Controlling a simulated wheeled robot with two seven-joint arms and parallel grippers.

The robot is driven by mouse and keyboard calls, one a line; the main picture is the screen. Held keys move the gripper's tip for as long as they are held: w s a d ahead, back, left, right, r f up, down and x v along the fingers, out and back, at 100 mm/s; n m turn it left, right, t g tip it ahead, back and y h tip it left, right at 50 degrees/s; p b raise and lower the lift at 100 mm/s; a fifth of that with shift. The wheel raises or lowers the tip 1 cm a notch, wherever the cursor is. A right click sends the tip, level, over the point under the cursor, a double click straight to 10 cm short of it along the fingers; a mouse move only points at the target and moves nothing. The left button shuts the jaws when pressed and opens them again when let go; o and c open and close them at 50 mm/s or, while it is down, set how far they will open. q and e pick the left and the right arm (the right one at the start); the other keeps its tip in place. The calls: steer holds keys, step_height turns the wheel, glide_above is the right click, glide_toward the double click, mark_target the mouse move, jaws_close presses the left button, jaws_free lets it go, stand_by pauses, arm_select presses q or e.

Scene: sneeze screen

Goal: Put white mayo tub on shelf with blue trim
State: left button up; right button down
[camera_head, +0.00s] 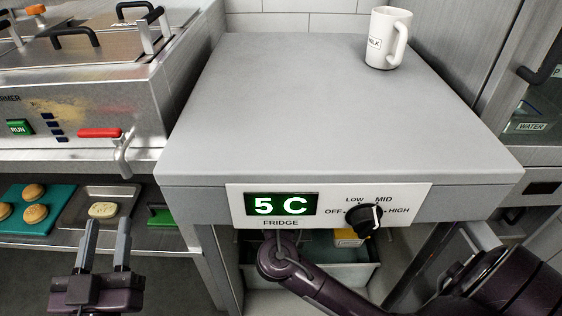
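I cannot make out a white mayo tub in this view. I cannot make out a shelf with blue trim either. The fridge (340,110) stands in the middle, with a grey top and a panel reading 5 C. Its inside shows only partly below the panel, with a pale bin (335,275) and a small yellow-and-white item (348,238). My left gripper (108,224) is at the lower left, fingers apart and empty, in front of a tray. My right arm comes in from the right across the fridge opening; its gripper does not show.
A white mug (388,40) stands at the back right of the fridge top, otherwise clear.

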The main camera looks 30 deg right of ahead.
arm_select(q)
steer(key=shift+r, duration=0.15)
arm_select(e)
steer(key=shift+f, duration=0.15)
steer(key=c, duration=1.2)
jaws_free()
steer(key=shift+o, duration=0.2)
